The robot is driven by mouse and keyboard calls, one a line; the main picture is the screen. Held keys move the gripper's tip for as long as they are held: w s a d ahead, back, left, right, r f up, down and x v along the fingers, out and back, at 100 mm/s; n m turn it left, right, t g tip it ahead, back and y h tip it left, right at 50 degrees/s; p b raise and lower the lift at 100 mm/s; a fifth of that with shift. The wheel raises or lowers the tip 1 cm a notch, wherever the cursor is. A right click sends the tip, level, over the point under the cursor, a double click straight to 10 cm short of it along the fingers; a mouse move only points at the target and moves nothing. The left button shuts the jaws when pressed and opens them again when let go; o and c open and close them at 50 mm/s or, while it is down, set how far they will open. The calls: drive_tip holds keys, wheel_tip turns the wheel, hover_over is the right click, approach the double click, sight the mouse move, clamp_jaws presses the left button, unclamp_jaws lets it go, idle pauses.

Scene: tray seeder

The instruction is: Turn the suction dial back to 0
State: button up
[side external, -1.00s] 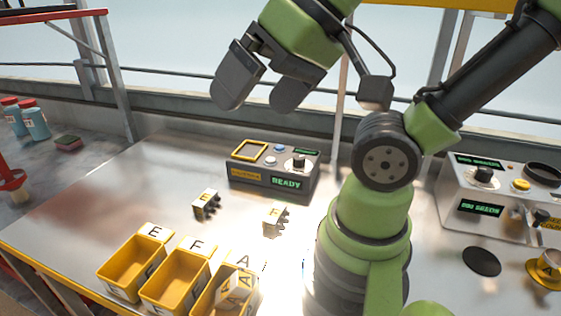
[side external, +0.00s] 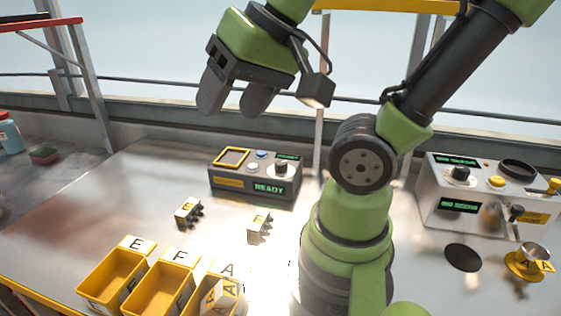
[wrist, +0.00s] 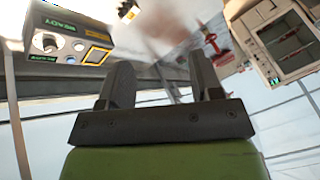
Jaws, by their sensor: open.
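Two black dials show in the side view, and I cannot read which is the suction dial. One dial (side external: 281,170) is on the grey control box (side external: 226,184) with a green READY display. The other dial (side external: 461,175) is on the pale machine (side external: 430,200) at right, beside green displays too blurred to read. My gripper (side external: 235,108) is open and empty, raised above and behind the control box, touching neither dial. In the wrist view its fingers (wrist: 160,82) are apart, with the control box (wrist: 72,30) and its dial (wrist: 48,42) at upper left.
Yellow bins (side external: 112,280) marked E, F and A stand at front left. Two small lettered blocks, one left (side external: 187,211) and one right (side external: 258,224), lie on the metal table before the control box. A yellow cup-like part (side external: 527,262) and a black disc (side external: 463,257) are at right.

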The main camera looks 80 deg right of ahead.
drive_tip(key=w+d+f+m+g+h, duration=0.2)
drive_tip(key=d+f+m, duration=0.1)
drive_tip(key=d+m, duration=0.25)
drive_tip(key=w+d+f+m+g+h, duration=0.2)
drive_tip(key=w+d+f+m+g, duration=0.15)
drive_tip(key=d, duration=0.35)
drive_tip(key=m+g, duration=0.3)
drive_tip(key=m, duration=0.6)
approach(281, 162)
drive_tip(key=shift+h, duration=0.3)
drive_tip(key=x, duration=0.9)
drive_tip(key=shift+a+f, duration=0.2)
drive_tip(key=shift+a, duration=0.1)
drive_tip(key=c, duration=0.9)
